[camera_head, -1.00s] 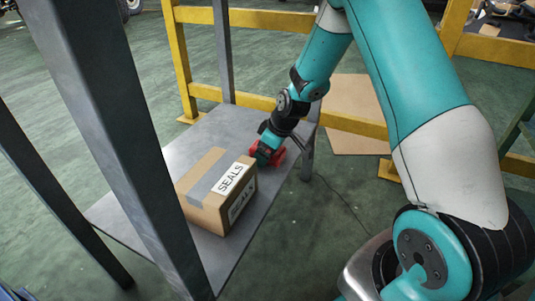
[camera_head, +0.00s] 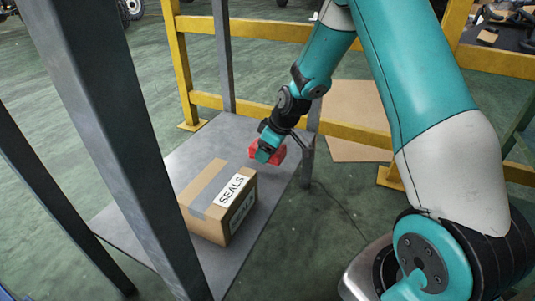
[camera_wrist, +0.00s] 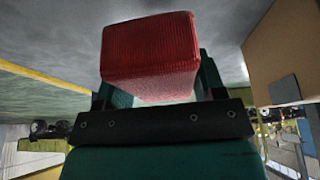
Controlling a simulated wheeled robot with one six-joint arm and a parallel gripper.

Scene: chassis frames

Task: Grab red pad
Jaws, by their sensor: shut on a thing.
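The red pad (camera_wrist: 150,55) is a red block with a ribbed face. In the wrist view it sits between the two fingers of my gripper (camera_wrist: 155,85). In the head view the red pad (camera_head: 279,155) shows beside the teal jaws of my gripper (camera_head: 268,150), partly hidden by them. My gripper is shut on the red pad, over the far right part of the grey shelf (camera_head: 190,150). The pad looks a little above the shelf surface.
A cardboard box (camera_head: 215,203) labelled SEALS stands on the shelf, near and left of my gripper. Dark metal posts (camera_head: 110,130) rise at the shelf's corners. Yellow rails (camera_head: 260,103) run behind. The shelf's far left part is bare.

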